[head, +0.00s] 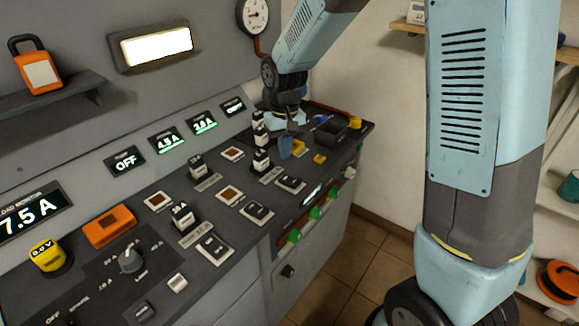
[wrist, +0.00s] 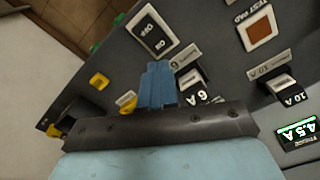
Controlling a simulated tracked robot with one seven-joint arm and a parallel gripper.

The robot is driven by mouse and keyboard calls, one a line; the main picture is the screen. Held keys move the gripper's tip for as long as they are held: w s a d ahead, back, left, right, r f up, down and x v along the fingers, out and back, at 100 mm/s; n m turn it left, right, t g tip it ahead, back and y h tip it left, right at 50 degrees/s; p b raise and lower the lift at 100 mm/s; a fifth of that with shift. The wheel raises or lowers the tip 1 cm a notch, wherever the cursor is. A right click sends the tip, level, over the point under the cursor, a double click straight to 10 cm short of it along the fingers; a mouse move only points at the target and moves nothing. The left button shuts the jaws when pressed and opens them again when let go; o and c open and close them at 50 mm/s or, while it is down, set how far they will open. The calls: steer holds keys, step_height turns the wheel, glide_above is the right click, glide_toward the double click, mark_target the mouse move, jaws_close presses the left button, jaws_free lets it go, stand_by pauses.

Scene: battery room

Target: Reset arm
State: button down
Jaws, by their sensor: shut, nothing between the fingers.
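My gripper (head: 285,146) is over the far right end of the grey sloped console (head: 120,230) in the head view. Its blue fingers (wrist: 158,84) show in the wrist view, shut together with nothing between them. They point at the panel close to the 6 A breaker (wrist: 195,88) and the on/off rocker switch (wrist: 150,32). I cannot tell whether the fingertips touch the panel. My wrist hides part of the panel's far end.
Several black-and-white breakers (head: 183,216) stand up from the console. Yellow pieces (wrist: 99,81) lie near the fingers. A dark tray (head: 332,132) is at the console's right end. A shelf with an orange padlock (head: 38,70) juts out at upper left. Tiled floor (head: 355,265) is clear.

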steer(key=s+d+r+m+t, duration=0.1)
steer(key=s+d+r, duration=0.2)
steer(key=d+r, duration=0.35)
steer(key=s+d+r+m+t, duration=0.1)
steer(key=s+d+r+t, duration=0.1)
steer(key=s+d+r, duration=0.4)
steer(key=s+d+r+m+t, duration=0.1)
steer(key=s+d+r, duration=0.2)
steer(key=s, duration=0.3)
steer(key=s+d+r+m+t, duration=0.1)
steer(key=s+d+r, duration=0.3)
steer(key=s+d, duration=0.2)
steer(key=shift+s+t, duration=0.25)
steer(key=shift+t, duration=0.05)
